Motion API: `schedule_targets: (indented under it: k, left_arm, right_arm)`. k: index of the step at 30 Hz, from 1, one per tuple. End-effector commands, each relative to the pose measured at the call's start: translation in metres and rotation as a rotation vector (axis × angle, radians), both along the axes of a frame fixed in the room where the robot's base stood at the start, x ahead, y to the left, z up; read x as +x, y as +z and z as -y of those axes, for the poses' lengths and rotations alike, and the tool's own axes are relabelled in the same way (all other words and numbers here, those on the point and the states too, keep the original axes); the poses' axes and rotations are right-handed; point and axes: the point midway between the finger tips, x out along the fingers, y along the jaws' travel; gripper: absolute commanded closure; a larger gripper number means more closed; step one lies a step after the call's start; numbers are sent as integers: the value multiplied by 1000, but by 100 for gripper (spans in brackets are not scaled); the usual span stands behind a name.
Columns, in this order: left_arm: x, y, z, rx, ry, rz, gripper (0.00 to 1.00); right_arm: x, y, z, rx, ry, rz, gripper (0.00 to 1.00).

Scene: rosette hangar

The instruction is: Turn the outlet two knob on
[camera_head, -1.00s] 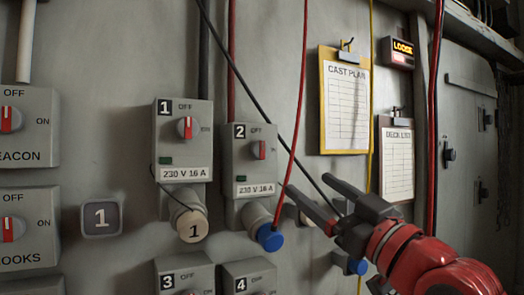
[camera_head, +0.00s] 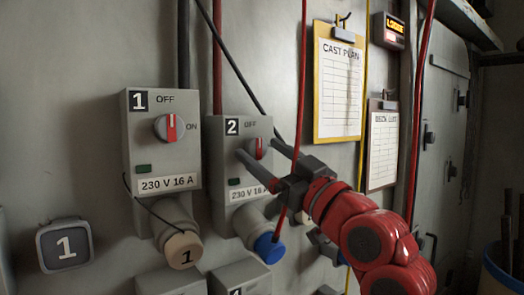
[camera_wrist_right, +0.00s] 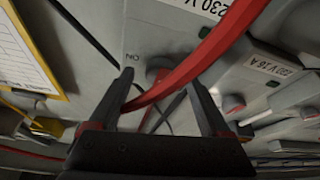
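The outlet two box (camera_head: 226,170) is grey, with a "2" label and a "230 V 16 A" plate. Its knob (camera_head: 259,147) has a red pointer that looks upright, toward OFF; a finger partly covers the view around it. My right gripper (camera_head: 257,149) is open, with its fingertips in front of and around the knob; I cannot tell whether they touch it. In the right wrist view the open gripper (camera_wrist_right: 160,78) has the knob (camera_wrist_right: 155,72) between and beyond its fingers, near the "ON" lettering. My left gripper is not in view.
A red cable (camera_head: 304,70) hangs by my right gripper and crosses between its fingers in the wrist view (camera_wrist_right: 205,50). The outlet one box (camera_head: 160,155) stands close at left. A blue plug (camera_head: 268,247) is below outlet two. A clipboard (camera_head: 338,85) hangs at right.

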Motion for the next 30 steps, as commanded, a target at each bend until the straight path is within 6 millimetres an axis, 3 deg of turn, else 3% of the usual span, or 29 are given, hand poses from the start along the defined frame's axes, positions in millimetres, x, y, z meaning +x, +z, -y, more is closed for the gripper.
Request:
schedule_targets:
  k: [2, 13, 30]
  left_arm:
    - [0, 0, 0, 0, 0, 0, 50]
    - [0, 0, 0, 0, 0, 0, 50]
    - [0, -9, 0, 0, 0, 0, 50]
  right_arm:
    - [0, 0, 0, 0, 0, 0, 31]
    - [0, 0, 0, 0, 0, 0, 98]
    - [-3, 0, -3, 137, 4, -93, 100]
